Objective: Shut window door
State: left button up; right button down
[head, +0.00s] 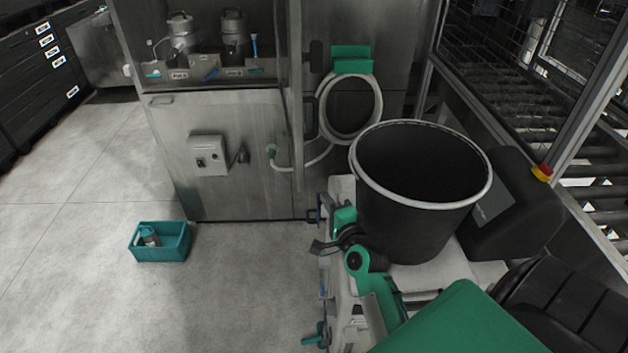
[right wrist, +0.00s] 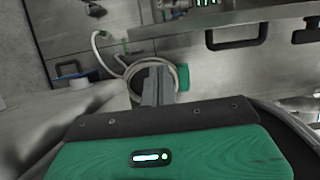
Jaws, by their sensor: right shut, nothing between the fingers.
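The window door (head: 297,95) appears as a narrow upright panel seen nearly edge-on, standing out from the right side of the steel cabinet's opening, so it looks open. A black bar handle (head: 311,118) is beside it; a black U-shaped handle (right wrist: 236,36) also shows in the right wrist view. My right gripper (head: 322,247) is low in front of the cabinet, apart from the door. In the right wrist view its fingers (right wrist: 155,88) are together and empty, in front of the hose coil. The door's face is largely hidden. My left gripper is not in view.
Metal canisters (head: 182,35) stand in the cabinet's recess. A coiled hose (head: 376,110) hangs on a green holder (head: 351,55) right of the door. A black bin (head: 405,235) stands close by. A teal crate (head: 160,247) is on the floor, with clear floor around it.

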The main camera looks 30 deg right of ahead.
jog(key=w+d+p, duration=0.2)
jog(key=w, duration=0.8)
jog(key=shift+p, duration=0.35)
jog(key=shift+a, duration=0.2)
